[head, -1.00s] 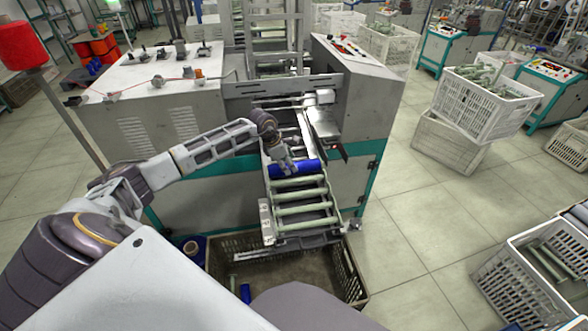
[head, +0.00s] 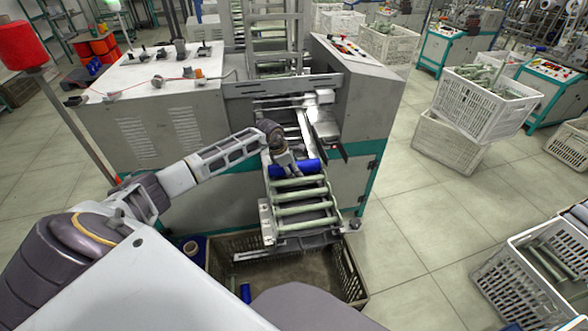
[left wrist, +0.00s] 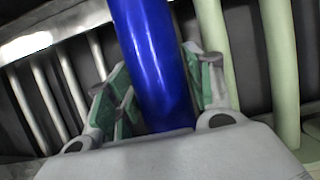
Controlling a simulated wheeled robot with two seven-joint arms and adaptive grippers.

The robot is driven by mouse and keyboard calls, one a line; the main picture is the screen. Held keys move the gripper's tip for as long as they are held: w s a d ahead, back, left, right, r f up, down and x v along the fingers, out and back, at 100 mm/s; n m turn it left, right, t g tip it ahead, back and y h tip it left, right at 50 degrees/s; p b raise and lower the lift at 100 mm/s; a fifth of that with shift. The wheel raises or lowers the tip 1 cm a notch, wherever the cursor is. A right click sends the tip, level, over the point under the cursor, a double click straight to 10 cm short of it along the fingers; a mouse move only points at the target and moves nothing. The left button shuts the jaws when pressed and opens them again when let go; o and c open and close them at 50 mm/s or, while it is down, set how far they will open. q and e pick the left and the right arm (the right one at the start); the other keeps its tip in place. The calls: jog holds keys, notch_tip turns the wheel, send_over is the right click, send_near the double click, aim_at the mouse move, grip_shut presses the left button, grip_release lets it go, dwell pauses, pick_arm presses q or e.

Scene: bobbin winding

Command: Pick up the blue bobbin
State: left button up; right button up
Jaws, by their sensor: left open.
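The blue bobbin (head: 294,169) lies crosswise on the machine's sloping rack, just above the pale green bobbins. My left gripper (head: 286,163) is over its left part in the head view, and the arm hides some of the rack there. In the left wrist view the blue bobbin (left wrist: 155,65) runs between the two green-padded fingers of my left gripper (left wrist: 160,95). The fingers stand apart, one on each side of it. Whether either pad touches it I cannot tell. My right gripper is not in view.
Several pale green bobbins (head: 302,208) lie on the rack below. A dark crate (head: 348,270) under the rack holds a blue bobbin and a green one. The grey winding machine (head: 365,100) rises behind. White crates stand at the right, with clear floor between.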

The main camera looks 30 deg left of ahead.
pick_arm(q)
jog(key=c, duration=0.8)
jog(key=shift+r, duration=0.75)
notch_tip(320, 180, up, 8)
jog(key=shift+f, duration=0.15)
jog(key=shift+r, duration=0.45)
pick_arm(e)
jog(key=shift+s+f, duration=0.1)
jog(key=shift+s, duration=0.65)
